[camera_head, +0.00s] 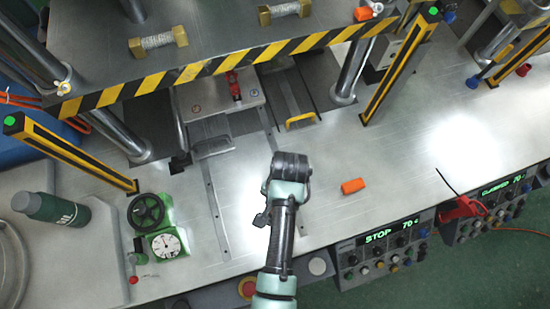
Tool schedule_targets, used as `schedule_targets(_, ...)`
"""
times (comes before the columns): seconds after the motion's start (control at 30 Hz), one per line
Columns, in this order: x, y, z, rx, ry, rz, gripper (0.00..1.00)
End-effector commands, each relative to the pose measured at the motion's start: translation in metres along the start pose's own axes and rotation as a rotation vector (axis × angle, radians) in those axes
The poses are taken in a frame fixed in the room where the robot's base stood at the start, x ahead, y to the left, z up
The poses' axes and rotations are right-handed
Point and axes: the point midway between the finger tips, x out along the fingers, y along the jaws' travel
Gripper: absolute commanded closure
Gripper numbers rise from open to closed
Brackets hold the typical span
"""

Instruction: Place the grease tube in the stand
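A dark green cylinder with pale lettering (58,209) is at the far left on a pale surface, its narrower end to the left; it may be the grease tube. I cannot make out a stand with certainty. A green base with a round white dial (166,245) and a black handwheel (146,212) are to its right. My gripper (291,160) is over the middle of the metal table, well to the right of the cylinder. The view from behind and above hides its fingertips, and no held thing shows.
An orange piece (352,186) lies right of my gripper. A striped yellow and black bar (224,66) crosses the back, with posts (72,152) at both sides. Control panels (385,247) and a red tool (461,209) are at the front right. The table around my gripper is mostly clear.

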Motion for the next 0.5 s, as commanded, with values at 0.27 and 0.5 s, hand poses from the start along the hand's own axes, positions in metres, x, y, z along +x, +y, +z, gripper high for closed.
schedule_targets(0.27, 0.0065, -0.0001, -0.0016, 0.0, 0.002, -0.001, 1.0)
schedule_targets(0.5, 0.01, 0.0001, -0.0018, 0.0, 0.0, 0.0, 0.62)
